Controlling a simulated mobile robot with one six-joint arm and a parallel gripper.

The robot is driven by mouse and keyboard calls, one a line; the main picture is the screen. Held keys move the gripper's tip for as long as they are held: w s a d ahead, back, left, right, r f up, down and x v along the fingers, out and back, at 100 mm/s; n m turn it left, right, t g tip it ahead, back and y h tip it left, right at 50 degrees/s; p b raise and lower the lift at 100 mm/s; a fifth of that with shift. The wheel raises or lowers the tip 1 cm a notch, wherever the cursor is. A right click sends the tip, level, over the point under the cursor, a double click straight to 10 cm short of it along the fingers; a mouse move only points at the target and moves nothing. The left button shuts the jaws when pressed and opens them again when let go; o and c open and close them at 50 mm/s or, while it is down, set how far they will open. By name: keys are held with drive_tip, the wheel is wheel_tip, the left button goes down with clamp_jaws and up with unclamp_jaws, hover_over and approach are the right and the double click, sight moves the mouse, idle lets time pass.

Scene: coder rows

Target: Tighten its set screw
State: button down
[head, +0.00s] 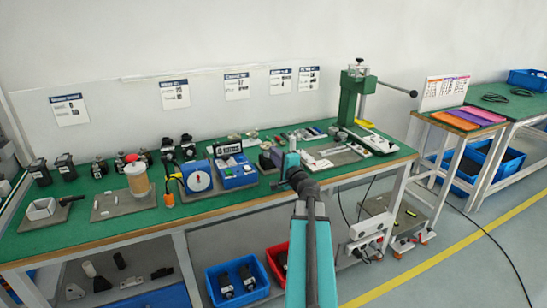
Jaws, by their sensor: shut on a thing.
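My arm reaches up from the bottom centre to the front of the green bench (225,205). My gripper (282,182) is at the arm's far end, close to the bench's front edge. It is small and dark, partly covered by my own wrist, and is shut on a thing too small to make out. Several dark motor-like units (65,168) stand along the back left of the bench. A blue tester with a round white dial (199,181) stands left of my gripper. No set screw can be made out at this size.
A green press (348,100) with a long handle stands at the bench's right. A grey plate (330,155) with small parts lies before it. Blue (237,297) and red (272,262) bins sit below. A side table holds coloured trays (480,115).

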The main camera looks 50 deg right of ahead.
drive_tip(key=shift+f+m+p, duration=0.1)
drive_tip(key=shift+m+p, duration=2.1)
drive_tip(key=shift+m, duration=4.6)
drive_tip(key=c, duration=1.6)
unclamp_jaws()
drive_tip(key=shift+c, duration=0.2)
